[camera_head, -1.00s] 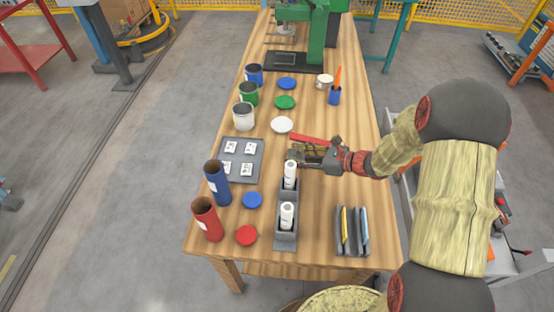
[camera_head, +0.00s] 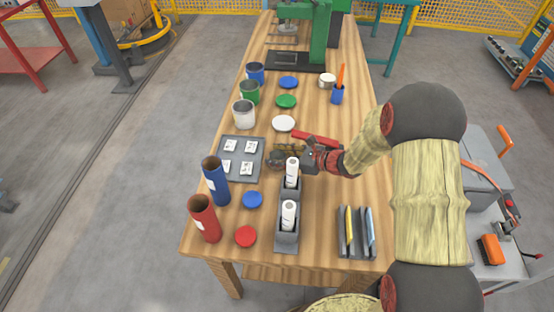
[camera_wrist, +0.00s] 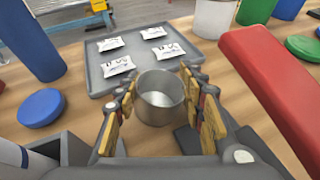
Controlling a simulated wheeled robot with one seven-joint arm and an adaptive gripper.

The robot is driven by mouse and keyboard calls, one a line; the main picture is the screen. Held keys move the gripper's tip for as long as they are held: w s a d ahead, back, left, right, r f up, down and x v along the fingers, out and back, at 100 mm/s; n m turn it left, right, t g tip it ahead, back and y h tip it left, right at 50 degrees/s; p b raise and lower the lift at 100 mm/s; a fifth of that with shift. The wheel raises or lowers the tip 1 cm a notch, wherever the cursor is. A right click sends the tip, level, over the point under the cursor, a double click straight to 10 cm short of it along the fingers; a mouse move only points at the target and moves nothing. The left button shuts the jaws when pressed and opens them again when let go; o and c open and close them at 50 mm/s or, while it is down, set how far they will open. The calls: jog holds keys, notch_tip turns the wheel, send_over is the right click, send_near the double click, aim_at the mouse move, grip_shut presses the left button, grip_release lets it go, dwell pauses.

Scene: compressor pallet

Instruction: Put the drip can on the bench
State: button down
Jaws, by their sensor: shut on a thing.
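The drip can (camera_wrist: 162,97), a small open grey metal cup, sits between the fingers of my gripper (camera_wrist: 162,112) in the wrist view. My gripper is shut on it. In the head view, my gripper (camera_head: 288,156) is low over the middle of the wooden bench (camera_head: 325,190), and the can is small and partly hidden by the fingers there. The can is close to the right edge of the grey tray with white packets (camera_head: 240,176). I cannot tell whether its base touches the bench top.
A red-handled tool (camera_head: 314,139) lies just behind my gripper. A grey holder (camera_head: 286,240) with white tubes stands in front. Blue (camera_head: 216,183) and red (camera_head: 205,220) cylinders stand at left. Paint cans and lids are farther back; bare wood shows at right.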

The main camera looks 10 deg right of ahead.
jog(key=c, duration=1.4)
grip_release()
jog(key=shift+s+f, duration=0.15)
jog(key=shift+f, duration=0.15)
jog(key=shift+s, duration=0.1)
